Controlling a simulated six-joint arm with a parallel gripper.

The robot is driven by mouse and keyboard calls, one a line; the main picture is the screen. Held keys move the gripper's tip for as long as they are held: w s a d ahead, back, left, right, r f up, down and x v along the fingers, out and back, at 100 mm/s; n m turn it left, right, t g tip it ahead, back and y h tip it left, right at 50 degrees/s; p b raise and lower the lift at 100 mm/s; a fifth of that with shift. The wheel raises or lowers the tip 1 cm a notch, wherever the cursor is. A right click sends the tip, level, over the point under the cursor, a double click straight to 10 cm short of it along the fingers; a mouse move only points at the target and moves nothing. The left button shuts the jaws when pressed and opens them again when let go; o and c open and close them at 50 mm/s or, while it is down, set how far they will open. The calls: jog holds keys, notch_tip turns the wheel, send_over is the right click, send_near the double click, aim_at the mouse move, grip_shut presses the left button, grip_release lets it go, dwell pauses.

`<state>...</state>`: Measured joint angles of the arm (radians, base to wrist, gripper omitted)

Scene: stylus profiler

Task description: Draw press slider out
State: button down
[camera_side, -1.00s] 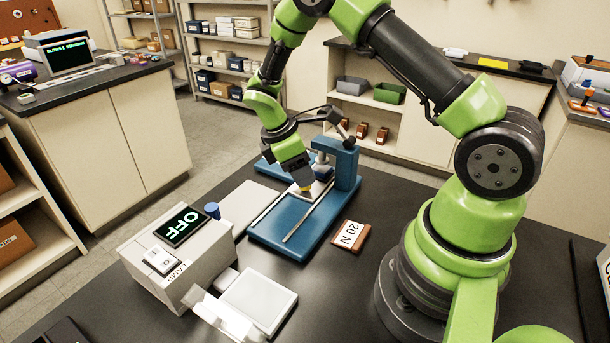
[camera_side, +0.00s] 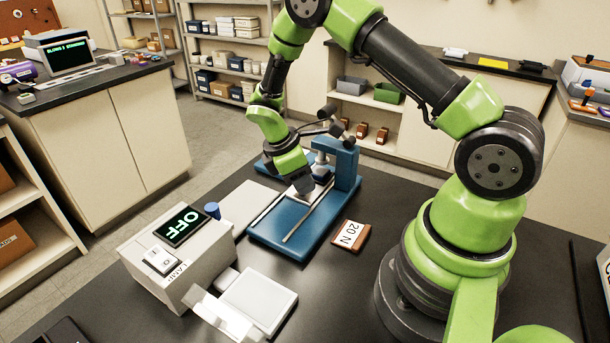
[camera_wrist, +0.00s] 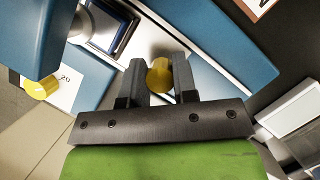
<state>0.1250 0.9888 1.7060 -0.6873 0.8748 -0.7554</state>
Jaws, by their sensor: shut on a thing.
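The blue press (camera_side: 345,165) stands on the dark bench, with two pale rails along its low base (camera_side: 275,237). Its silver slider plate (camera_wrist: 150,38) lies under my gripper, near the upright; in the side view my gripper covers most of it. A yellow knob (camera_wrist: 160,76) stands on the slider. My gripper (camera_wrist: 159,66) is shut on this knob, one finger on each side. In the side view my gripper (camera_side: 303,188) points down over the base, and the knob is hidden by the fingers.
A 20 N block (camera_side: 350,236) lies to the right. A yellow dial (camera_wrist: 42,88) is beside the press. The base's front part is clear.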

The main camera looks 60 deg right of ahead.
jog(key=a, duration=1.1)
jog(key=shift+a, duration=0.3)
jog(key=c, duration=0.9)
grip_release()
jog(key=shift+d, duration=0.1)
jog(key=shift+r, duration=0.1)
jog(key=v, duration=1)
jog(key=s+d+r+m+t+y, duration=0.1)
jog(key=s+r+m+t+y, duration=0.15)
jog(key=s+r+m, duration=0.4)
jog(key=s+d+r+m+t+y, duration=0.15)
jog(key=s+r+t, duration=0.25)
jog(key=r, duration=0.5)
jog(key=s+r+m+t+y, duration=0.1)
jog(key=s+m+t, duration=0.3)
jog(key=s, duration=0.3)
jog(key=shift+r+m, duration=0.3)
jog(key=shift+m, duration=0.2)
